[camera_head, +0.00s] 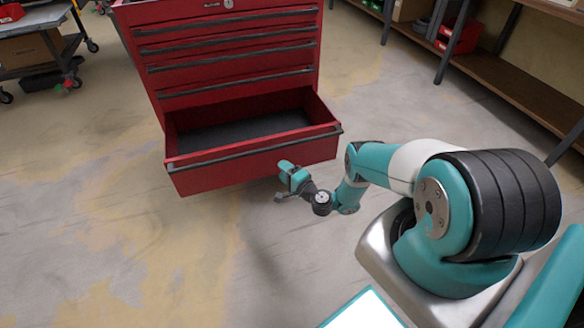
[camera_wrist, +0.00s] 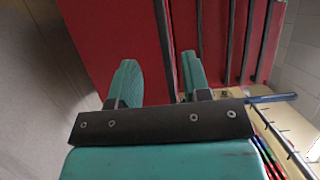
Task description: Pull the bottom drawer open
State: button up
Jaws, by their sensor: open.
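The red tool cabinet (camera_head: 235,50) has its bottom drawer (camera_head: 250,164) pulled well out, and the drawer's dark floor (camera_head: 240,133) shows empty. A dark handle strip (camera_head: 255,148) runs along the top edge of the drawer front. My gripper (camera_head: 285,167) is low at the right part of this front, close to the strip. In the wrist view, my gripper (camera_wrist: 160,80) is open, with one teal finger on each side of the dark strip (camera_wrist: 163,40). I cannot tell whether either finger touches it.
The drawers above (camera_head: 230,50) are shut. A grey cart (camera_head: 35,45) stands at the back left. A wooden shelf (camera_head: 520,75) with a red bin (camera_head: 460,36) runs along the right. The floor (camera_head: 110,240) at the front left is clear.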

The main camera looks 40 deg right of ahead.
jog(key=s+p, duration=0.1)
jog(key=s, duration=0.1)
jog(key=s+p, duration=0.1)
jog(key=s, duration=0.1)
jog(key=shift+d+p, duration=0.2)
jog(key=shift+p, duration=0.15)
